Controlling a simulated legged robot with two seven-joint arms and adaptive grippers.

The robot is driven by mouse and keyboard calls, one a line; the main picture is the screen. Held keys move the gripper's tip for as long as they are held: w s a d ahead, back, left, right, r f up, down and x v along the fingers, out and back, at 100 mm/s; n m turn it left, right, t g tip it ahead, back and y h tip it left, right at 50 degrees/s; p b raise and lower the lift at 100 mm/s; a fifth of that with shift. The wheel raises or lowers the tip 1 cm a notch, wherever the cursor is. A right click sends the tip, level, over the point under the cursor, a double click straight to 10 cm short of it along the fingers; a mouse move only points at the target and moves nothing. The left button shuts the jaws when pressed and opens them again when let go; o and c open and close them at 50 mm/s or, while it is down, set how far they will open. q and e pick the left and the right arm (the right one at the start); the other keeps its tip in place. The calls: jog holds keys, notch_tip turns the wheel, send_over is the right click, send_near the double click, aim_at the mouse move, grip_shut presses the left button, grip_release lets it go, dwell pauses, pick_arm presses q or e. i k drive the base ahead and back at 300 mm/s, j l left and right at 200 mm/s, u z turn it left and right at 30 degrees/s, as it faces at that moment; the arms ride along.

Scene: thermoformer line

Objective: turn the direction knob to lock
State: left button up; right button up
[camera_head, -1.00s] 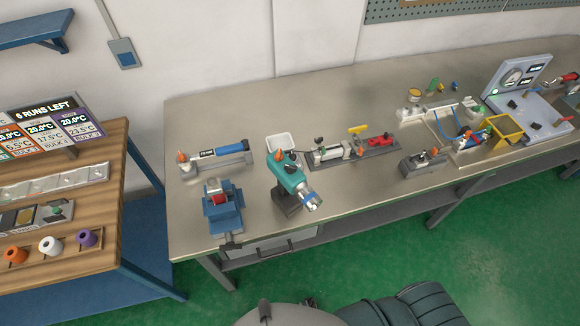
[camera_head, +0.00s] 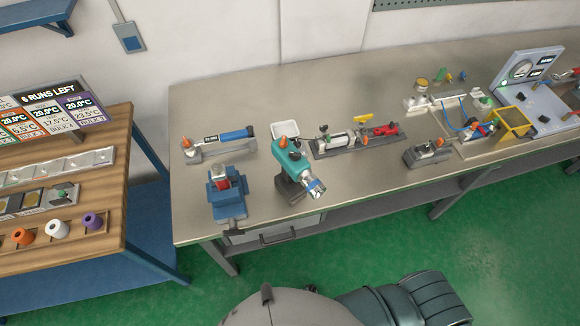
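A teal drill-like tool (camera_head: 291,164) stands tilted on a dark stand on the steel bench, with an orange knob (camera_head: 283,142) on its top and a silver nose pointing to the lower right. Similar orange knobs show on the long blue-handled tool (camera_head: 220,141) and on the small dark clamp block (camera_head: 427,153). No label is readable, so I cannot tell which knob is the direction knob or how it is set. Neither of my grippers is in view.
The steel bench (camera_head: 370,185) also holds a blue vise (camera_head: 226,195), a white tray (camera_head: 285,129), a grey fixture with a red part (camera_head: 385,130) and a yellow frame (camera_head: 513,122). A wooden table (camera_head: 90,245) with spools stands left. Green floor (camera_head: 350,250) lies in front.

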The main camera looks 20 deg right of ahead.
aim_at(295, 157)
jog(key=k+j+z, duration=0.1)
jog(key=z, duration=0.3)
jog(key=k+j+z, duration=0.1)
jog(key=z, duration=0.25)
jog(key=k+z, duration=0.1)
jog(key=z, duration=0.3)
